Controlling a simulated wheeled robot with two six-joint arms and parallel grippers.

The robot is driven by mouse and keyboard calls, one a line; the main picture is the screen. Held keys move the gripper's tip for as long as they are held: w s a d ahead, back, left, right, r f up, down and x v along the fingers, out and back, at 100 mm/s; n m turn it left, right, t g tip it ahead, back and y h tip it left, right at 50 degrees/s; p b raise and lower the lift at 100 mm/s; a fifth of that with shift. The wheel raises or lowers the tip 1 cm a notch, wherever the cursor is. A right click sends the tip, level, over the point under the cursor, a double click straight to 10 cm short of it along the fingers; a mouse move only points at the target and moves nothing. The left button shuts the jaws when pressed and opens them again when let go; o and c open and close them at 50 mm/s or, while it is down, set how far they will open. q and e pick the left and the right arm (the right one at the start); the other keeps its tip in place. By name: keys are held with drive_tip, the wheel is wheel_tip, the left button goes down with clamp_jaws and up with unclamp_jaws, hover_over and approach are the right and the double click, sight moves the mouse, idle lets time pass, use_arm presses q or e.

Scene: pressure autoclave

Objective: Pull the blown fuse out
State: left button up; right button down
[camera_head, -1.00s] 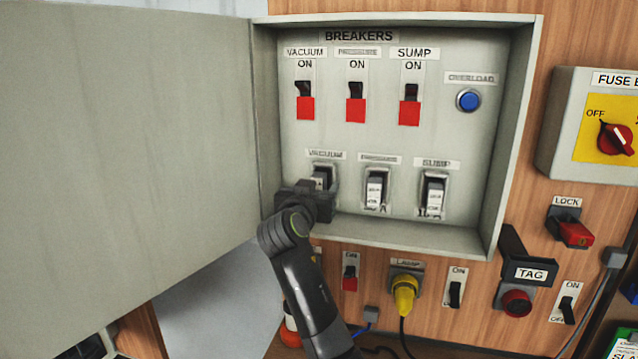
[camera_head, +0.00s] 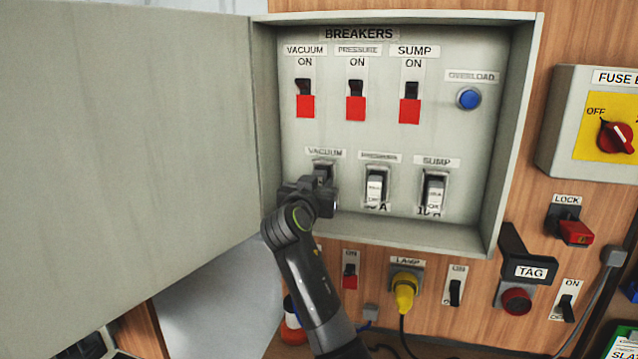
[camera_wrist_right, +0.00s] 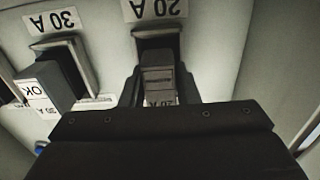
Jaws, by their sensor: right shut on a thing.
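My right gripper (camera_head: 318,194) is at the vacuum fuse position, lower left in the open breaker box. In the right wrist view it is shut on a grey fuse (camera_wrist_right: 160,82), one finger on each side. The fuse is in line with its dark holder (camera_wrist_right: 156,42), under a "20 A" label. I cannot tell how far it sits inside the holder. In the head view my gripper hides most of this fuse. The pressure fuse (camera_head: 375,188) and sump fuse (camera_head: 434,192) sit in their holders to the right. My left gripper is not in view.
The box door (camera_head: 125,150) stands open on the left. Red breaker switches (camera_head: 356,107) and a blue overload button (camera_head: 469,98) are above. The box's lower lip (camera_head: 420,237) is just below my gripper. A neighbouring fuse marked OK (camera_wrist_right: 42,88) is close by.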

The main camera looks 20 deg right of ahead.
idle(0.4)
drive_tip(key=shift+v, duration=0.8)
drive_tip(key=shift+b+v, duration=0.4)
drive_tip(key=shift+v, duration=1.9)
drive_tip(key=shift+w, duration=0.1)
